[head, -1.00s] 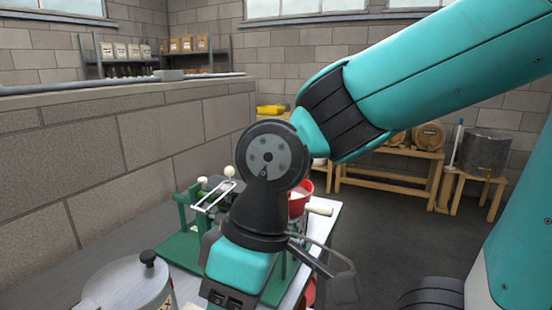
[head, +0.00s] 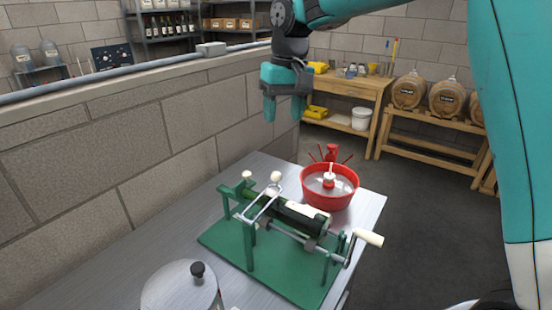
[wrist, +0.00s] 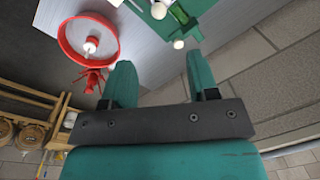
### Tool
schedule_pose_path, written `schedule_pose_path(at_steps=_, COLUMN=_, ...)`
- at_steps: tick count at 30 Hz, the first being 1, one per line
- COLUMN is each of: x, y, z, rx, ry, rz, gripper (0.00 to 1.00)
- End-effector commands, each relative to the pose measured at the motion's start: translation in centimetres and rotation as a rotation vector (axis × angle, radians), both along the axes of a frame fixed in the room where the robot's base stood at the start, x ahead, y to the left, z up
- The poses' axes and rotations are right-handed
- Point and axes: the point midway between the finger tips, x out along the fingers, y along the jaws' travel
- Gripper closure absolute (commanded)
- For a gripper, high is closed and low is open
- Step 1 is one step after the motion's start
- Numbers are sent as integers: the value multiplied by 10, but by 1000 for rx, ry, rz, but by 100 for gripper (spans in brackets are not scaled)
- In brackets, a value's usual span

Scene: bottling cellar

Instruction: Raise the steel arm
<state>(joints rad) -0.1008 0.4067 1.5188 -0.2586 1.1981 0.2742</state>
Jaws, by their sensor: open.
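The steel arm (head: 261,205) is a thin bright frame with a white ball knob (head: 276,177) at its end. It sits on a green hand-cranked machine (head: 272,272), slanting beside a dark green bottle (head: 296,215) that lies on the machine's rollers. A second white knob (head: 247,175) tops a green post. My gripper (head: 284,110) is open and empty, pointing down, well above and behind the machine. In the wrist view its two teal fingers (wrist: 158,72) are apart, with part of the green machine (wrist: 181,18) at the top edge.
A red bowl (head: 318,195) stands behind the machine on the metal table (head: 180,225). A steel pot (head: 180,288) is at front left. A block wall (head: 150,150) runs along the left. Barrels (head: 446,98) and a wooden bench (head: 350,88) stand behind.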

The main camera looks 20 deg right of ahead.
Motion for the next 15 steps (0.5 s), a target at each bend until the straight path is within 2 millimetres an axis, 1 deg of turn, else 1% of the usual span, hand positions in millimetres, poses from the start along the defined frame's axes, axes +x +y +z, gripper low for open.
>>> schedule_pose_path(at_steps=1, x=6, y=-2, z=3, rx=-4, ry=5, rz=-13, gripper=46)
schedule_pose_path(at_steps=2, x=8, y=-2, z=2, rx=-6, ry=6, rz=-18, gripper=46)
schedule_pose_path(at_steps=5, x=10, y=-2, z=-7, rx=-9, ry=9, rz=-24, gripper=46)
schedule_pose_path(at_steps=8, x=9, y=1, z=-22, rx=-8, ry=9, rz=-21, gripper=46)
schedule_pose_path(at_steps=15, x=8, y=6, z=-75, rx=-8, ry=11, rz=-18, gripper=46)
